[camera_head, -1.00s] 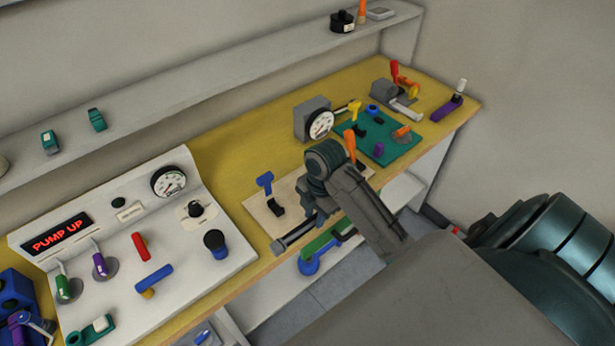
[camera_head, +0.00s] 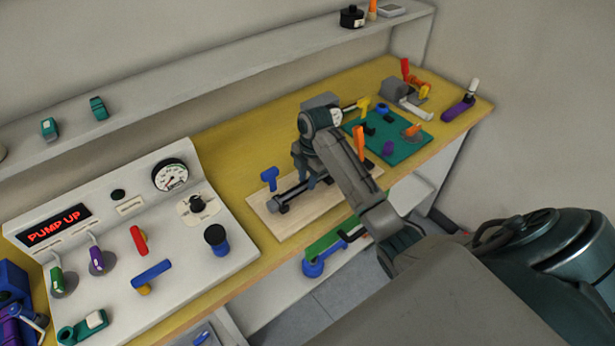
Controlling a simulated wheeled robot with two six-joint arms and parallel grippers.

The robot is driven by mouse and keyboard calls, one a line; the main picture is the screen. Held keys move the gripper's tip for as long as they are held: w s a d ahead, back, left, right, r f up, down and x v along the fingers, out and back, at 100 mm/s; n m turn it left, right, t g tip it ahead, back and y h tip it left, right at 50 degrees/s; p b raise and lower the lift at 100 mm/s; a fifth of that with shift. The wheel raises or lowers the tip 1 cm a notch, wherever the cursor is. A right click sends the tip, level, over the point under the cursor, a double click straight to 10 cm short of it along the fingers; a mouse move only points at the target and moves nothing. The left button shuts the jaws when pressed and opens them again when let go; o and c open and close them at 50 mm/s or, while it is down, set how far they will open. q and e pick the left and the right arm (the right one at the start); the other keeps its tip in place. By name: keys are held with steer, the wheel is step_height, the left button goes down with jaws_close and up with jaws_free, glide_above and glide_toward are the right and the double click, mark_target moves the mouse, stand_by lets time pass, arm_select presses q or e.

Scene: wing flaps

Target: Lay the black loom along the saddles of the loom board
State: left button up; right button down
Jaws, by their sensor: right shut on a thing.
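The loom board (camera_head: 292,224) is a pale wooden board on the yellow bench, with a blue upright clip (camera_head: 269,178) at its left end. The black loom (camera_head: 287,197) is a dark bar with a thicker grey left end, lying lengthwise over the board. A black saddle (camera_head: 283,208) shows just under its left part; I cannot tell whether the loom touches it. My right gripper (camera_head: 308,178) is shut on the loom from above, and my arm hides the loom's right part and some of the board. My left gripper is not in view.
A white sloped panel (camera_head: 118,215) with levers and a gauge stands left of the board. A teal board (camera_head: 405,150) with several small parts and an orange upright handle (camera_head: 359,142) lie to the right. A shelf (camera_head: 200,92) runs along the wall behind.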

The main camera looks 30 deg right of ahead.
mark_target(307, 181)
steer(key=shift+f, duration=0.2)
steer(key=c, duration=1.1)
jaws_free()
steer(key=shift+f, duration=0.1)
steer(key=shift+r+b, duration=0.3)
steer(key=shift+r, duration=0.1)
steer(key=r, duration=0.3)
steer(key=shift+d+r, duration=0.25)
steer(key=shift+r, duration=0.05)
steer(key=r+p, duration=0.4)
steer(key=r, duration=0.1)
steer(key=d+r+p, duration=0.1)
steer(key=r+p, duration=0.1)
steer(key=shift+r+p, duration=0.3)
steer(key=shift+r, duration=0.05)
